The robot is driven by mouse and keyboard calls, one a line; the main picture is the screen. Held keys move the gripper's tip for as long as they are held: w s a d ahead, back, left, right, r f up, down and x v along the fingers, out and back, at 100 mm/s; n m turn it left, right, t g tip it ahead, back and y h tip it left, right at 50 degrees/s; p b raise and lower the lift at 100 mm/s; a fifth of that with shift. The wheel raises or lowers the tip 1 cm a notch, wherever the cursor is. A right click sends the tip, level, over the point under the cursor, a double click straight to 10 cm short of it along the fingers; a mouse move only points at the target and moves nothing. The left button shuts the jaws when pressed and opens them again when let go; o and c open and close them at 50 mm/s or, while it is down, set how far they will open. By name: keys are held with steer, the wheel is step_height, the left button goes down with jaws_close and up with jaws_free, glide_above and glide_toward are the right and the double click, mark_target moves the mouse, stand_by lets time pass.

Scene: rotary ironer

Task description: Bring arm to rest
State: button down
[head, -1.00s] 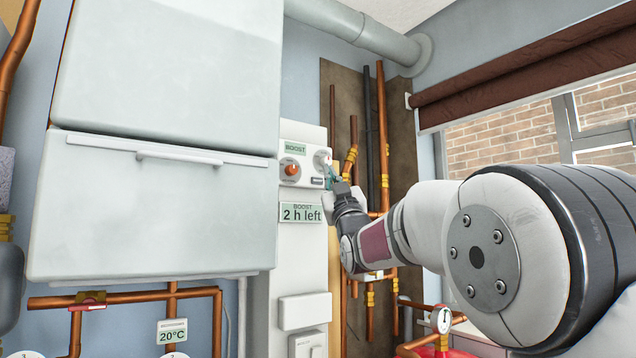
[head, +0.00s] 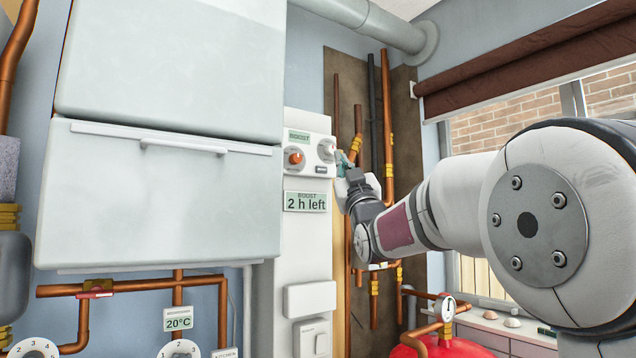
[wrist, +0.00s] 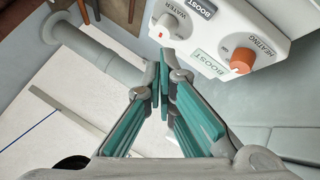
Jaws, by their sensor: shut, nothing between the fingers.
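My arm reaches in from the right, stretched toward the box.
A large white boiler cabinet (head: 160,200) stands left. Copper pipes (head: 388,130) run up a brown board right of the box. An orange heating knob (head: 294,157) and a "2 h left" sign (head: 305,202) are close by. A red vessel (head: 440,346) sits at bottom right.

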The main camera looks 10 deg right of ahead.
steer(key=s+d+f+m+g+h, duration=0.1)
steer(key=s+f+m+g, duration=0.1)
steer(key=s+f+g, duration=0.7)
steer(key=s+d+f+m+g+h, duration=0.1)
steer(key=s+f+m+g, duration=0.15)
steer(key=s+f, duration=0.75)
steer(key=s+a+f+g, duration=0.1)
steer(key=s+f+g, duration=0.9)
steer(key=s+f, duration=1.4)
steer(key=shift+s+a+f, duration=0.2)
steer(key=shift+a+f, duration=0.15)
steer(key=shift+a, duration=0.05)
